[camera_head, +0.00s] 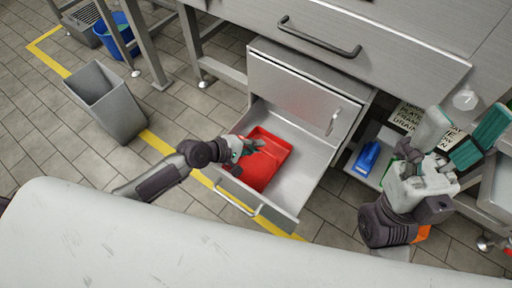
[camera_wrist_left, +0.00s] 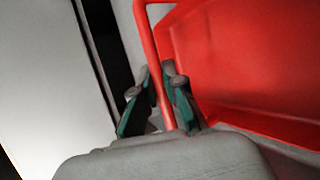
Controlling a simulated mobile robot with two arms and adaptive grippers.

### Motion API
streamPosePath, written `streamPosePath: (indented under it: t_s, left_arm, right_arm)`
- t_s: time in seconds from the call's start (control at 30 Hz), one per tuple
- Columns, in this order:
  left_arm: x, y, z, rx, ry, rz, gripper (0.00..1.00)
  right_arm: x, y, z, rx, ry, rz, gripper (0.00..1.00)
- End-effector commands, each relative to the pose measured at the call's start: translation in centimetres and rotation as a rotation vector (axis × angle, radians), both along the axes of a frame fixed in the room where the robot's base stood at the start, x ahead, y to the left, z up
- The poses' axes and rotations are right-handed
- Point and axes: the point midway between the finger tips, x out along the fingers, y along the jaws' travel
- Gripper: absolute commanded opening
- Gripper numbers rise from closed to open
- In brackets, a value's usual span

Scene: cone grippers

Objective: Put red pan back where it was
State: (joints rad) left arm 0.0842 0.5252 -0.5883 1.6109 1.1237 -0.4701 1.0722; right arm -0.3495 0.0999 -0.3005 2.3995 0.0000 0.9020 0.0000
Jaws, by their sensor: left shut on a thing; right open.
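The red pan (camera_head: 264,166) lies inside the open lower drawer (camera_head: 308,158) of the steel cabinet, towards its left side. It also fills the right of the left wrist view (camera_wrist_left: 245,65), with a thin red handle bar at its edge. My left gripper (camera_head: 245,147) reaches into the drawer; in the left wrist view its fingers (camera_wrist_left: 160,95) are shut around the handle bar. Part of the pan is hidden by the gripper. My right gripper (camera_head: 450,135) is open and empty, with its teal-padded fingers spread, to the right of the cabinet.
A closed upper drawer (camera_head: 295,92) sits above the open one, under the steel counter (camera_head: 370,35). A blue object (camera_head: 367,156) lies on a low shelf right of the drawer. A grey bin (camera_head: 106,102) and blue bucket (camera_head: 116,36) stand left. Floor between bin and cabinet is clear.

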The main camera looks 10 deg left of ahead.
Motion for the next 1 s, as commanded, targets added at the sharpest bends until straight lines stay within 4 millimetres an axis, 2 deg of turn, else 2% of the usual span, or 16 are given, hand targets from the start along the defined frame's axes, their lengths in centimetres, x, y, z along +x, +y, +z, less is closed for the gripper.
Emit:
streamPosePath:
  t_s: [0.27, 0.3, 0.43, 0.77, 1.0]
  left_arm:
    - [0.0, 0.0, -0.1, 0.000, -0.001, 0.000, 0.00]
    - [0.0, 0.0, -0.1, 0.001, -0.001, -0.001, 0.13]
    - [0.0, 0.0, -0.1, 0.001, -0.001, -0.001, 0.35]
    - [0.0, 0.0, 0.2, 0.001, -0.001, -0.001, 0.35]
    - [-2.0, 2.3, 2.2, 0.004, 0.000, 0.000, 0.35]
  right_arm:
    - [0.0, 0.0, -0.1, 0.000, 0.001, 0.000, 0.68]
    - [0.0, 0.0, 0.0, -0.001, 0.000, -0.001, 0.68]
    - [0.0, 0.0, 0.0, -0.001, 0.000, -0.001, 0.68]
    - [0.0, 0.0, 0.3, -0.001, 0.001, 0.000, 0.68]
    - [0.0, 0.0, 1.7, -0.001, 0.001, 0.000, 0.68]
